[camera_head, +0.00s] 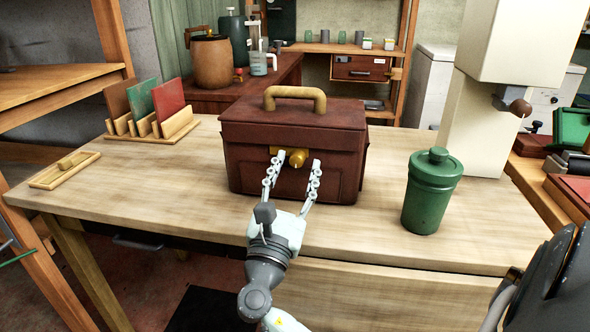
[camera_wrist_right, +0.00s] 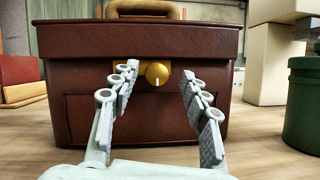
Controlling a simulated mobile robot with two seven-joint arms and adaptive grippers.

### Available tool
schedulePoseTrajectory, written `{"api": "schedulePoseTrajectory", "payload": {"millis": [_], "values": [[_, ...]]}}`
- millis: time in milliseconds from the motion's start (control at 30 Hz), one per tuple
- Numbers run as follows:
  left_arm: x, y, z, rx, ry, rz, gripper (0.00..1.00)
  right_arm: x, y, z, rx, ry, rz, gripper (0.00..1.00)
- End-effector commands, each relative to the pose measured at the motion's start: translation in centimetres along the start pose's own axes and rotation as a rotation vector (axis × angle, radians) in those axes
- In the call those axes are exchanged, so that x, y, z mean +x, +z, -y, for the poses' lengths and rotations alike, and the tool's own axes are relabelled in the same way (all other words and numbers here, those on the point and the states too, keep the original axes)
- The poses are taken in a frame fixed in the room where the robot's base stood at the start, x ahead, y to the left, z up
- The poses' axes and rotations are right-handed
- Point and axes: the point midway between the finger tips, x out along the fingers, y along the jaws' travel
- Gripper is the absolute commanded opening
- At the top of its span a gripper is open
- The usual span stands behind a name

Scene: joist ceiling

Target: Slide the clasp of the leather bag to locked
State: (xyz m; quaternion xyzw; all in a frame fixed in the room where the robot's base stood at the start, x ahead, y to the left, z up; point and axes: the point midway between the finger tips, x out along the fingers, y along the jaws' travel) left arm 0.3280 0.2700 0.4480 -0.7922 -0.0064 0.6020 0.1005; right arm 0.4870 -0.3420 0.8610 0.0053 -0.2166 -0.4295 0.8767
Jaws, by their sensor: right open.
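The brown leather bag (camera_head: 335,136) stands upright on the wooden table, its front facing me and a tan handle (camera_head: 294,92) on top. It fills the middle of the right wrist view (camera_wrist_right: 70,80). Its brass clasp has a round knob (camera_head: 296,159) on a plate at the front; in the right wrist view the knob (camera_wrist_right: 157,74) sits at the right part of the plate (camera_wrist_right: 125,71). My right gripper (camera_head: 291,164) is open in front of the bag, with its fingers on either side of the knob and apart from it. My left gripper is not in view.
A green lidded canister (camera_head: 431,192) stands on the table to the right of the bag. A rack (camera_head: 155,130) with coloured panels stands at the back left, and a small wooden tray (camera_head: 64,171) lies at the left edge. A cream machine (camera_head: 480,120) stands at the right.

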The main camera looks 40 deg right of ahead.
Motion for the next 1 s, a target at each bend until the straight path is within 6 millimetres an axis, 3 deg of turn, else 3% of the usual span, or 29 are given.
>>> {"api": "schedulePoseTrajectory", "payload": {"millis": [233, 700, 1000], "values": [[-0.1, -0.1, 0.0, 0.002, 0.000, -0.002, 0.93, -1.1, -0.1, -0.1, 0.000, 0.001, -0.004, 0.46], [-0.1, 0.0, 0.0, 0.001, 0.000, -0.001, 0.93, -10.2, -0.1, 0.0, -0.003, 0.001, -0.004, 0.46], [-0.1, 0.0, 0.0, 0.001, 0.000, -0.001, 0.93, -12.1, 0.0, 0.0, 0.000, 0.000, 0.000, 0.46]]}}
